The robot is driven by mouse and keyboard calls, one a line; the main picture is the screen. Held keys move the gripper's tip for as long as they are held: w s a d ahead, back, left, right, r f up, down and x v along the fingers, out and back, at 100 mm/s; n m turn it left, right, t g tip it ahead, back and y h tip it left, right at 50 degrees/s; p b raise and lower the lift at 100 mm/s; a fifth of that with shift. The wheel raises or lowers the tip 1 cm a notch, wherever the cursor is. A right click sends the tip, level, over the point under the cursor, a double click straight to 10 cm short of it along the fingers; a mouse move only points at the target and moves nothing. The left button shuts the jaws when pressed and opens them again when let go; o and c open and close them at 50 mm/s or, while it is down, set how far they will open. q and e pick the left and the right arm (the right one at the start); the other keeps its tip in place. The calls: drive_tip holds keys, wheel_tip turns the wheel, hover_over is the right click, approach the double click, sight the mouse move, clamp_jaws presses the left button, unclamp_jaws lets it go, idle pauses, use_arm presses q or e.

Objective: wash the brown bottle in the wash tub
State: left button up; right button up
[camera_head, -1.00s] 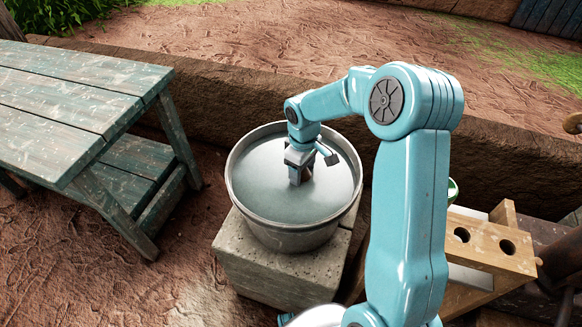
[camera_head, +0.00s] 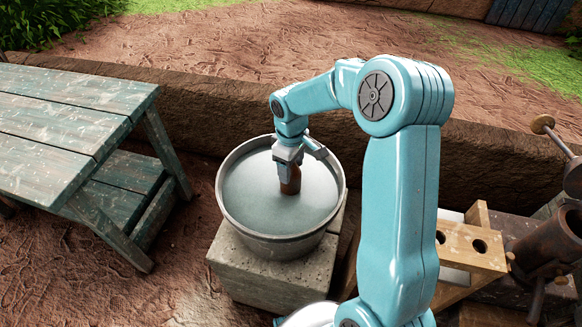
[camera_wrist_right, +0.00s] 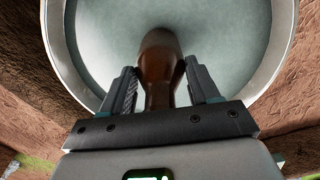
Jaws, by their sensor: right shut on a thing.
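The round grey metal wash tub (camera_head: 238,239) stands on a stone block, filled nearly to the rim with pale water. My right gripper (camera_head: 287,165) points down over the tub's middle and is shut on the brown bottle (camera_head: 291,183). In the head view the bottle's lower end meets the water; how deep it sits is hard to tell. In the right wrist view the bottle (camera_wrist_right: 158,66) is between the two fingers of my right gripper (camera_wrist_right: 160,88), with the tub's rim (camera_wrist_right: 283,40) curving around. My left gripper is not in view.
A weathered green wooden table (camera_head: 70,110) with a lower bench stands at the left. A stone block (camera_head: 275,272) supports the tub. A wooden rack with round holes (camera_head: 470,243) and a rusty metal device (camera_head: 550,245) stand at the right. A low earthen ledge runs behind.

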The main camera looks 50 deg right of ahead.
wheel_tip(320, 180, up, 10)
drive_tip(key=p, duration=0.7)
drive_tip(key=shift+r, duration=0.25)
drive_tip(key=shift+a, duration=0.2)
idle(0.3)
